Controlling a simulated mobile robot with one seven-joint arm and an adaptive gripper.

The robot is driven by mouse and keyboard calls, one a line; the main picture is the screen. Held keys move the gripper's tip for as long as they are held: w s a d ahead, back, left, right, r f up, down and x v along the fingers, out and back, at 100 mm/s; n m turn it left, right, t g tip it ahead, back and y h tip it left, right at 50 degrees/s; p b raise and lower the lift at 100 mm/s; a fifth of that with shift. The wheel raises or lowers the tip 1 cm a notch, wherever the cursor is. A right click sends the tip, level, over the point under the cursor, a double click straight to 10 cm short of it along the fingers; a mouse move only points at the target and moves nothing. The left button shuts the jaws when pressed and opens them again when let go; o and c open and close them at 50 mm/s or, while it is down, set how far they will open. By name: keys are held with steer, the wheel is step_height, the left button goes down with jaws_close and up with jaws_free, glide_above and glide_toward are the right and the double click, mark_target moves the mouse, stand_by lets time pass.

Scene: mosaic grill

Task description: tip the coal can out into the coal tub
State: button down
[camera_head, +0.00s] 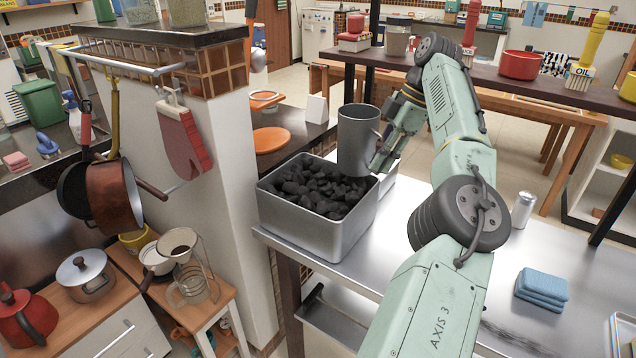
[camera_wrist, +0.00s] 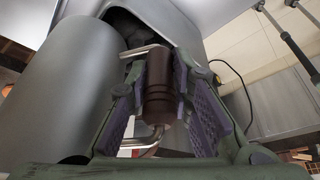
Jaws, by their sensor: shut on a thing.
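The coal can (camera_head: 357,138) is a grey metal cylinder. It hangs nearly upright over the right back part of the coal tub (camera_head: 300,230). The tub is a square metal bin on the steel counter, with black coal (camera_head: 318,192) heaped in it. My gripper (camera_head: 380,154) is shut on the can's handle, on the can's right side. In the wrist view, the can (camera_wrist: 65,95) fills the left and the dark handle grip (camera_wrist: 160,88) sits between my fingers. The inside of the can is hidden in both views.
A tiled white pillar (camera_head: 222,150) with a hanging red mitt stands left of the tub. A shelf (camera_head: 500,75) with a red pot and bottles runs behind my arm. A blue cloth stack (camera_head: 542,287) and a metal shaker (camera_head: 523,207) sit on the counter to the right.

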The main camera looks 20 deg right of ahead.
mark_target(382, 142)
steer(key=shift+r, duration=0.15)
steer(key=shift+r, duration=1.9)
